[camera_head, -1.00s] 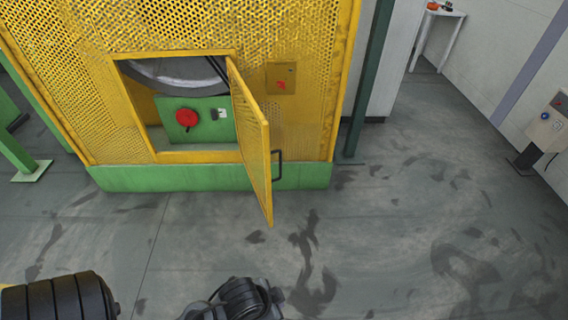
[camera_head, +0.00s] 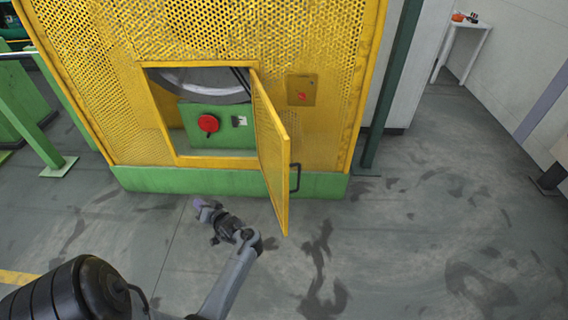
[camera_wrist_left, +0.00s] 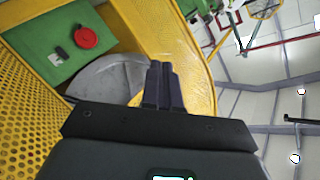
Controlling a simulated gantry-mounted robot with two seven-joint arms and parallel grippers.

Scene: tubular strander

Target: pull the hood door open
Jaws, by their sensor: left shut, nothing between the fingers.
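The hood door (camera_head: 272,150) is a yellow perforated panel, hinged at the right side of the opening in the yellow machine hood (camera_head: 110,110). It stands swung outward, well away from the opening. A dark handle (camera_head: 295,177) is on its outer face. My left gripper (camera_head: 200,204) is in front of the green base, left of the door and apart from it. In the left wrist view its fingers (camera_wrist_left: 163,86) are shut together and hold nothing. My right gripper is not in view.
Inside the opening are a green panel with a red button (camera_head: 208,123) and a grey curved part (camera_head: 200,82). A green post (camera_head: 390,90) stands right of the hood and a green stand (camera_head: 58,166) at the left. The floor at right is clear.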

